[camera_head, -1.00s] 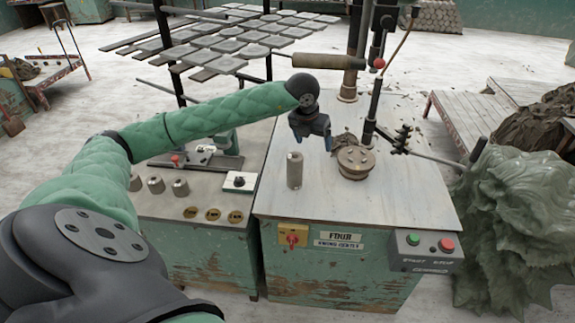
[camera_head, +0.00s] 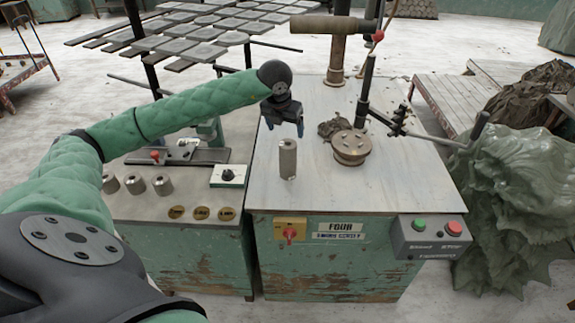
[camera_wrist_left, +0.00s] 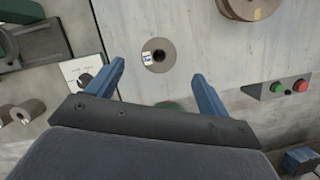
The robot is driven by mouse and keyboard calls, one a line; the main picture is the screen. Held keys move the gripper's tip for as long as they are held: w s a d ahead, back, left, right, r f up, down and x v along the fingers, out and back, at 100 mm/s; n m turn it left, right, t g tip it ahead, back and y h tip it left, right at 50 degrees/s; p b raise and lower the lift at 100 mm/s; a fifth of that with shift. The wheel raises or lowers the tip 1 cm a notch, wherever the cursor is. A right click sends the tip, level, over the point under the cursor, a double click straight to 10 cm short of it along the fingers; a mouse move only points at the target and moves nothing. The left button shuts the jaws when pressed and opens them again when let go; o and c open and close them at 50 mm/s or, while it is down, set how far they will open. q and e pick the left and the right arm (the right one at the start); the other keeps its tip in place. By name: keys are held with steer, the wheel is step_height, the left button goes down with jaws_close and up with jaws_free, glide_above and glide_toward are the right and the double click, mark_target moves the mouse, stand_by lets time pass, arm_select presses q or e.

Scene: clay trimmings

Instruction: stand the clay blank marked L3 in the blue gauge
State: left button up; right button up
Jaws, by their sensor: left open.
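A grey clay cylinder (camera_head: 288,160) stands upright on the pale bench top. In the left wrist view its round top (camera_wrist_left: 158,55) shows a dark central hole and a small white-and-blue mark, too small to read. My left gripper (camera_head: 285,127) is above and behind it, open and empty. Its blue fingers (camera_wrist_left: 158,85) are spread apart, and the cylinder appears just beyond their tips. I cannot make out a blue gauge. Several short grey cylinders with holes (camera_head: 134,183) stand on the left bench.
A round turntable (camera_head: 352,146) with clay trimmings sits right of the cylinder. A lever post (camera_head: 364,95) rises behind it. A button box (camera_head: 433,236) hangs at the front right. Brass discs (camera_head: 201,213) and a knobbed white plate (camera_head: 229,176) are on the left bench.

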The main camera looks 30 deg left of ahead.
mark_target(288, 144)
arm_select(q)
step_height(288, 144, down, 3)
steer(key=shift+f+b, duration=0.1)
steer(key=shift+b, duration=0.9)
arm_select(e)
step_height(288, 144, up, 11)
steer(key=s, duration=0.2)
arm_select(q)
steer(key=shift+p+x, duration=0.45)
steer(key=shift+x, duration=0.75)
steer(key=p+x, duration=0.2)
steer(key=x, duration=0.3)
steer(key=shift+w+p, duration=0.25)
steer(key=shift+p, duration=0.05)
arm_select(e)
step_height(288, 144, down, 15)
steer(key=shift+d, duration=0.25)
steer(key=shift+w+r, duration=0.1)
steer(key=shift+r, duration=0.05)
arm_select(q)
steer(key=c, duration=1.3)
steer(key=shift+a, duration=0.1)
steer(key=shift+c, duration=1.4)
